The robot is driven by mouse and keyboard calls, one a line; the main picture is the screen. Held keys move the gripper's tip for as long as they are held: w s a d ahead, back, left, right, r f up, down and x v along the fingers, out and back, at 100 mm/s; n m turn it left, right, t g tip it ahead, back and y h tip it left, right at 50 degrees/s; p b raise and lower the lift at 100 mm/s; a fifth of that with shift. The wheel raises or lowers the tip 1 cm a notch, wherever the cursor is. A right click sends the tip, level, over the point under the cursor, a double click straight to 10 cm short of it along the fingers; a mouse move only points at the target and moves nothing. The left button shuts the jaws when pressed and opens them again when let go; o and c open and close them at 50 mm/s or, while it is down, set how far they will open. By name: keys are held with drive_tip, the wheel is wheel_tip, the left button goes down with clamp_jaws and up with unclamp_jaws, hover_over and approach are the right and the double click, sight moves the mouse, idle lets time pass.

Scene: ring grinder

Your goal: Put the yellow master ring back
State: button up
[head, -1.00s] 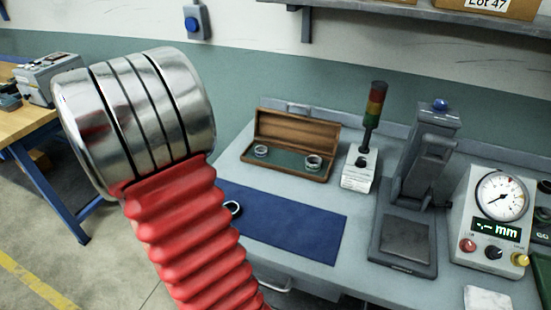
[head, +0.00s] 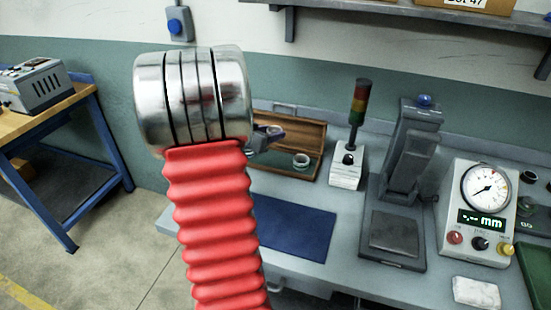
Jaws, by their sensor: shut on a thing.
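My gripper (head: 266,138) shows only as a small grey part at the right of my arm's metal wrist, in front of the left half of an open wooden case (head: 318,130). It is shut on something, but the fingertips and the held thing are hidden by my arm. No yellow ring can be made out. A silver ring (head: 301,160) sits in the right part of the case, on its green lining. The case's left part is covered by my arm and gripper.
A blue mat (head: 300,228) lies in front of the case, its left side hidden by my arm. A signal lamp (head: 359,103), a grey stand (head: 402,185) and a dial gauge box (head: 484,205) stand to the right. A white cloth (head: 476,292) lies at the front right.

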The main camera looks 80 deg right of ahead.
idle(0.3)
hover_over(271, 162)
drive_tip(key=shift+s+f, duration=0.1)
drive_tip(key=shift+f, duration=3.05)
drive_tip(key=shift+f, duration=1.85)
drive_tip(key=o, duration=1.2)
drive_tip(key=shift+f, duration=0.1)
drive_tip(key=shift+o, duration=0.2)
